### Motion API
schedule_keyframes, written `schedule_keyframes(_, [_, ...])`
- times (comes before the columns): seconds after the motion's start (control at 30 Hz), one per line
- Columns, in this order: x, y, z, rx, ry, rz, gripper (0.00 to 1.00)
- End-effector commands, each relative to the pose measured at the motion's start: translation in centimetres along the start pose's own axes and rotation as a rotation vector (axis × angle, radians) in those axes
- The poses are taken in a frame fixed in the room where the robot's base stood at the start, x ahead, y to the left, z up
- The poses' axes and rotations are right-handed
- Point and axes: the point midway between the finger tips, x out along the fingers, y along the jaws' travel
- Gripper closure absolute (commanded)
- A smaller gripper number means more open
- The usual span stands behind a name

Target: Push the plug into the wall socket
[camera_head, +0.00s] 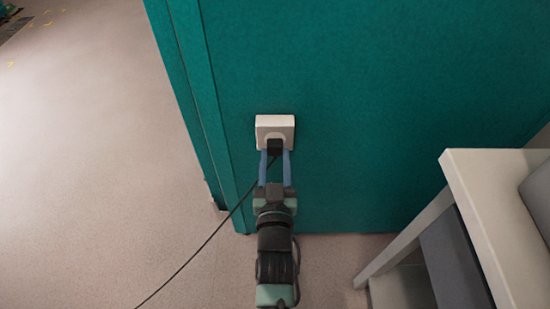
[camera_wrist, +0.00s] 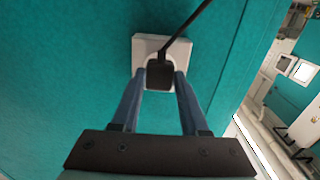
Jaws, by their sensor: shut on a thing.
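The white wall socket (camera_head: 275,126) is a square box on the teal wall, in the upper middle of the head view. It also shows in the wrist view (camera_wrist: 143,50). The black plug (camera_head: 274,146) is at the front of the socket, and in the wrist view (camera_wrist: 159,74) it covers the socket's middle. My gripper (camera_head: 274,154) is shut on the plug, with one blue finger on each side of it. The fingertips are close to the socket face. The plug's pins are hidden, so I cannot tell how deep they sit.
A black cable (camera_head: 205,243) runs from the plug down to the left across the floor. A white table (camera_head: 484,200) stands at the right. A teal wall edge (camera_head: 205,110) lies left of the socket, with open floor (camera_head: 80,150) beyond it.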

Motion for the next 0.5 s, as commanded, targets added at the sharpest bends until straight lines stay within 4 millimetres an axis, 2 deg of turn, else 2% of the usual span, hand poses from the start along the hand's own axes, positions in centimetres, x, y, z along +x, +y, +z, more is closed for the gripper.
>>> schedule_keyframes(0.5, [1.00, -0.03, -0.04, 0.000, 0.001, 0.000, 1.00])
